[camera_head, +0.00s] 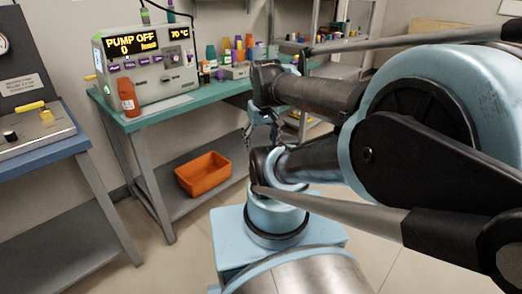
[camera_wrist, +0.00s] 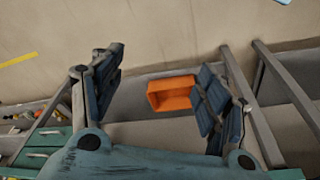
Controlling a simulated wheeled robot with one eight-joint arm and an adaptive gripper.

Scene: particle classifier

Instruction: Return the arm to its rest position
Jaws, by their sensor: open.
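My arm fills the right and middle of the head view, folded above my base. My gripper (camera_wrist: 158,92) shows in the wrist view with its two dark finger pads wide apart and nothing between them. In the head view my gripper (camera_head: 262,128) is small and partly hidden behind my arm links, in front of the green-topped bench. Beyond the fingers in the wrist view, the orange bin (camera_wrist: 171,94) lies farther off, apart from the gripper.
A green-topped bench (camera_head: 146,119) carries a pump machine (camera_head: 150,62) reading "PUMP OFF", a red-brown bottle (camera_head: 128,97) and several small bottles. An orange bin (camera_head: 204,174) sits on its lower shelf. A blue-topped bench (camera_head: 62,151) stands left. Bare floor (camera_head: 165,262) lies in front.

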